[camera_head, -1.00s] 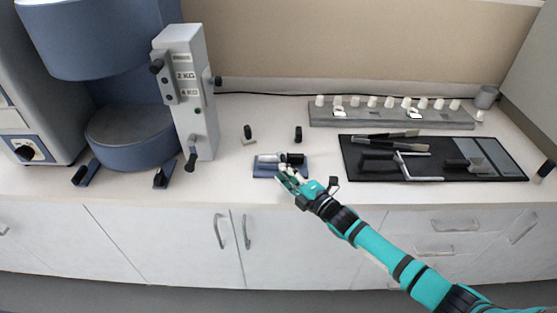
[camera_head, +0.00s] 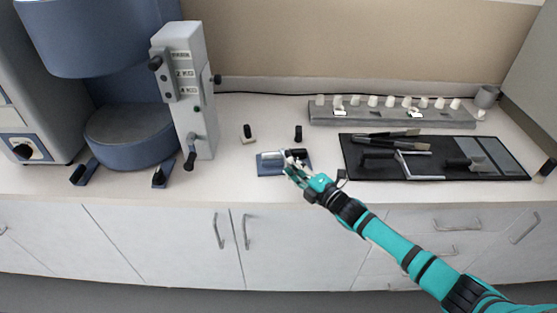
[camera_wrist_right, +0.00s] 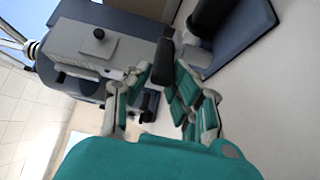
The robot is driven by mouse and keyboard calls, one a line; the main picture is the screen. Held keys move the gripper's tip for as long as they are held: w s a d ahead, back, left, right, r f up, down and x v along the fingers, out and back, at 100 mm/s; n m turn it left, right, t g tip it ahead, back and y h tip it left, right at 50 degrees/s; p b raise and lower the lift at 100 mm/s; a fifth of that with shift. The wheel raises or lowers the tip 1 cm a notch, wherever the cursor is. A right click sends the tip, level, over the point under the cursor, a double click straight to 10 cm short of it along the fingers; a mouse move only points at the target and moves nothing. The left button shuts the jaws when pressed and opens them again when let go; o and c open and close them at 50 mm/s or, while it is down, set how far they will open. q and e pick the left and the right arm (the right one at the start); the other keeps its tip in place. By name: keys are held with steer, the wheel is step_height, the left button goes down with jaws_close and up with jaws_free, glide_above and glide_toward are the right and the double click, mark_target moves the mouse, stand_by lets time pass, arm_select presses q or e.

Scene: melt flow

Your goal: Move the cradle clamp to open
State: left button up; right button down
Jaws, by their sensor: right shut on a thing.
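The cradle clamp is on a small blue base (camera_head: 270,169) near the counter's front edge, left of the black mat. A silver part (camera_head: 270,155) shows on the base's left side. A black handle (camera_head: 299,153) shows at its right, and in the wrist view the black handle (camera_wrist_right: 164,62) sits between the fingertips. My right gripper (camera_head: 292,166) is at the right front of the base, shut on the handle; its fingers hide part of the base. The wrist view shows the fingers (camera_wrist_right: 168,84) from behind. My left gripper is not in view.
The grey weight column (camera_head: 203,130) and blue machine (camera_head: 130,150) stand left.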

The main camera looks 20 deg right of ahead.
steer(key=shift+w+d+r, duration=0.15)
steer(key=shift+w+d, duration=0.15)
steer(key=shift+d, duration=0.15)
steer(key=shift+w+d+b, duration=0.2)
steer(key=shift+w+b, duration=0.05)
steer(key=shift+b, duration=0.15)
steer(key=shift+w+d, duration=0.25)
steer(key=shift+w, duration=0.1)
